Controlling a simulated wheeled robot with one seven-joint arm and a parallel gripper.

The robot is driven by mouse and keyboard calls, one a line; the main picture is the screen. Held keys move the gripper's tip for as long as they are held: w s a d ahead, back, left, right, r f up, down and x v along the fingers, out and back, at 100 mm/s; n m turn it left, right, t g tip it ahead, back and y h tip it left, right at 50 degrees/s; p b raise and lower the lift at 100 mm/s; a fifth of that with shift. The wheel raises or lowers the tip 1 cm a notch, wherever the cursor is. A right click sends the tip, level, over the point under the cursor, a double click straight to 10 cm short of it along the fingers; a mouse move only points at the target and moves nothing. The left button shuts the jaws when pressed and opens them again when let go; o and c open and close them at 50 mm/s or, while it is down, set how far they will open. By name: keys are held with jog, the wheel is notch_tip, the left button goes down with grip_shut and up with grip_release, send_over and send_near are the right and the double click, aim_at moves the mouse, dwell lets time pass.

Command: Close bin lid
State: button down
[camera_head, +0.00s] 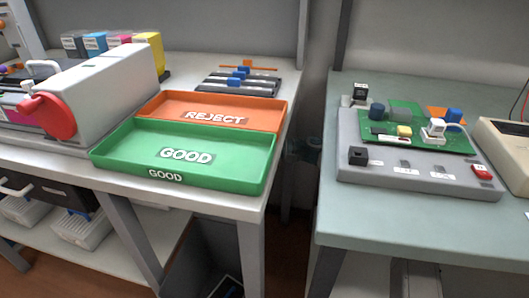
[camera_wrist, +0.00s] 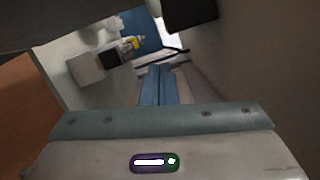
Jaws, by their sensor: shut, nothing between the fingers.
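A dark open-topped box (camera_head: 205,262), perhaps the bin, stands on the floor below the left bench in the head view. Something small and pale blue shows low inside it. I cannot make out its lid for certain. My gripper (camera_wrist: 159,68) shows in the wrist view as two blue fingers close together, shut and empty. A thin dark bar (camera_wrist: 174,54) shows by the fingertips; I cannot tell whether they touch it. A dark panel (camera_wrist: 188,14) is at the upper right there. My gripper is not clearly visible in the head view.
On the left bench are the green GOOD tray (camera_head: 203,180), the orange REJECT tray (camera_head: 267,122) and a grey machine with a red knob (camera_head: 52,117). The right bench (camera_head: 420,222) holds a circuit-board fixture (camera_head: 375,181). A narrow gap separates the benches.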

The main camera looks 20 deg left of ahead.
jog(key=shift+s+a+r+b, duration=0.15)
jog(key=shift+s+b, duration=0.05)
jog(key=shift+s, duration=0.5)
jog(key=shift+s+a+r+b, duration=0.15)
jog(key=shift+s+r+b, duration=0.1)
jog(key=shift+s, duration=0.5)
jog(key=shift+s+a+r+b, duration=0.1)
jog(key=shift+s+a+b, duration=0.1)
jog(key=shift+s, duration=0.5)
jog(key=shift+d, duration=0.1)
jog(key=s+d+f+n+h+b, duration=0.1)
jog(key=s+n, duration=0.3)
jog(key=s, duration=0.6)
jog(key=s+d+f+n+t+b, duration=0.1)
jog(key=s+n, duration=0.3)
jog(key=s, duration=0.6)
jog(key=shift+f+n+h, duration=0.4)
jog(key=shift+f, duration=0.2)
jog(key=shift+w+d, duration=0.1)
jog(key=shift+d, duration=0.1)
